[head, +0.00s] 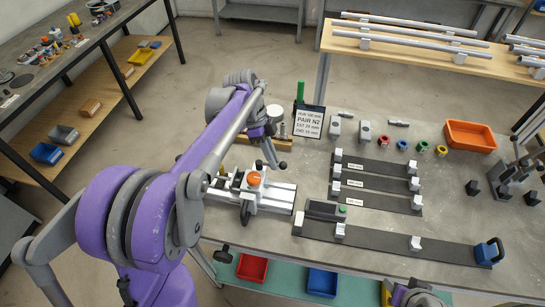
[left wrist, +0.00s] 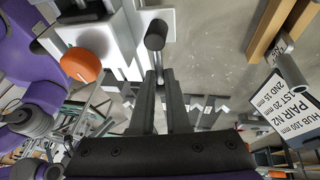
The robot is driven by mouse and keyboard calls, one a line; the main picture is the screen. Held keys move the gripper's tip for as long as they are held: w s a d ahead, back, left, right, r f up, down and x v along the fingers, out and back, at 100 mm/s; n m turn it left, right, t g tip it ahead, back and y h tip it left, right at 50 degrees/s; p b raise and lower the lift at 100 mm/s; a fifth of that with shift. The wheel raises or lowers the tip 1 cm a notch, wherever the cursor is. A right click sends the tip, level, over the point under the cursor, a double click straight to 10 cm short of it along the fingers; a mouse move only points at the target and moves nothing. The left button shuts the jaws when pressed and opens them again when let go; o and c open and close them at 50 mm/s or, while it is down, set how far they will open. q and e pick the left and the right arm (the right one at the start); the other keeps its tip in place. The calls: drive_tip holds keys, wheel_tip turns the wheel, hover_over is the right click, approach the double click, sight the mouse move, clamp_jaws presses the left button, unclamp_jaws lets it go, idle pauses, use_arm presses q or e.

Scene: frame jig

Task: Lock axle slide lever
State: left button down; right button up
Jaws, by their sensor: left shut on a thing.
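The frame jig (head: 275,198) is a pale grey and white slide unit at the left of the bench, with an orange round knob (head: 254,179) on top. The knob also shows in the left wrist view (left wrist: 82,65). A lever with a black rounded end (left wrist: 156,34) stands at the jig's side. My left gripper (head: 274,160) is at the jig's back right. Whether the lever is locked cannot be told.
A sign (head: 309,128) stands behind the jig. Dark fixture bars (head: 385,183) with white blocks lie right of it. An orange bin (head: 470,136) and coloured rings (head: 403,145) are farther back. Another black-ended lever (head: 246,212) is at the jig's front.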

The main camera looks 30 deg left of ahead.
use_arm(q)
drive_tip(key=shift+f, duration=0.1)
drive_tip(key=c, duration=0.9)
unclamp_jaws()
drive_tip(key=shift+s, duration=0.1)
drive_tip(key=v, duration=1.1)
drive_tip(key=shift+p, duration=0.3)
